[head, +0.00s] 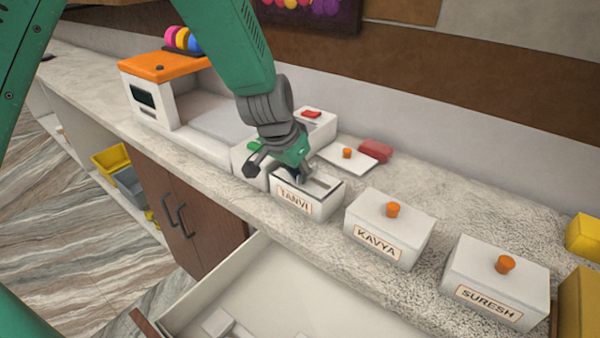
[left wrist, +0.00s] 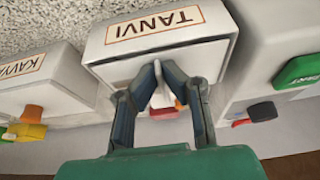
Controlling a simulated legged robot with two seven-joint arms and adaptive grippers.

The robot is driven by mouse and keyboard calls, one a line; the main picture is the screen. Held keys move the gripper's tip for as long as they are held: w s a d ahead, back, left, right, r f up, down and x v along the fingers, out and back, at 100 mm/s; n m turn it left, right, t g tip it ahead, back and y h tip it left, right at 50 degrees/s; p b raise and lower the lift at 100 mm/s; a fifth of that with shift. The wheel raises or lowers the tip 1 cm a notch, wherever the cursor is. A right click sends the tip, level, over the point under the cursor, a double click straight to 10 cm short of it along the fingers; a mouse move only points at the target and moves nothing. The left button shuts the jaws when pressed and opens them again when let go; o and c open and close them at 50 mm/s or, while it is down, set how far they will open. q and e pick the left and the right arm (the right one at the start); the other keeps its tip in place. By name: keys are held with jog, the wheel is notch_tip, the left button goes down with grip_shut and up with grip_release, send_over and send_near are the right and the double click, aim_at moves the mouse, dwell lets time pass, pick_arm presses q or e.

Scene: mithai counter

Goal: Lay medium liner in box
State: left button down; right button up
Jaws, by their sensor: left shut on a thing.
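The open white box labelled TANVI (head: 331,207) stands on the counter in the head view; its labelled wall also shows in the left wrist view (left wrist: 215,22). My left gripper (head: 294,178) reaches down at the box's opening. In the left wrist view its fingers (left wrist: 158,76) close on a pale thin piece (left wrist: 160,98), which looks like the liner. A light grey strip (head: 322,184) shows inside the box opening in the head view. How deep the piece sits, and whether it touches the floor, is hidden by the gripper. My right gripper is not in view.
A flat white lid with an orange knob (head: 347,153) lies behind the box. Closed boxes KAVYA (head: 408,228) and SURESH (head: 528,279) stand to the right. A white machine with an orange top (head: 155,68) stands left. An open drawer (head: 262,262) juts out in front.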

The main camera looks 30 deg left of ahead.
aim_at(298, 192)
pick_arm(q)
jog(key=shift+f+b, duration=0.35)
jog(key=shift+f, duration=0.5)
jog(key=shift+f, duration=0.1)
jog(key=shift+f+b, duration=0.65)
jog(key=shift+f, duration=0.45)
jog(key=shift+s+f, duration=0.1)
jog(key=shift+f, duration=0.4)
